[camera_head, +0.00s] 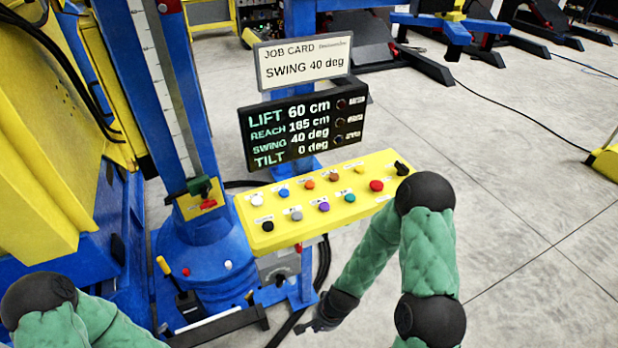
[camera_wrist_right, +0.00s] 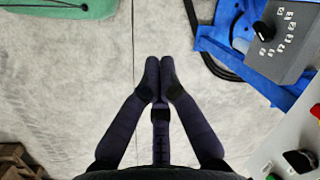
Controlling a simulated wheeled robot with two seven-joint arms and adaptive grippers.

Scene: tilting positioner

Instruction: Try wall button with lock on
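A yellow control panel (camera_head: 300,222) carries two rows of coloured buttons and a red button (camera_head: 376,185) near its right end. I cannot tell which control is the wall button. A green and red fitting (camera_head: 205,194) sits on the blue column; I cannot tell whether it is the lock. A grey box (camera_head: 272,262) with a black knob is below the panel; a grey box with a black knob and dial marks shows in the right wrist view (camera_wrist_right: 283,45). My right gripper (camera_head: 306,328) is low, right of the stand and apart from the panel. Its fingertips (camera_wrist_right: 160,62) meet, with nothing between them. My left gripper is out of view.
A display (camera_head: 300,125) reads lift 60 cm, reach 185 cm, swing 40 deg, tilt 0 deg. A job card (camera_head: 303,60) above it reads swing 40 deg. Blue machinery (camera_head: 205,255) stands left. Black cables (camera_head: 322,265) run by the stand. Open floor (camera_head: 530,240) lies right.

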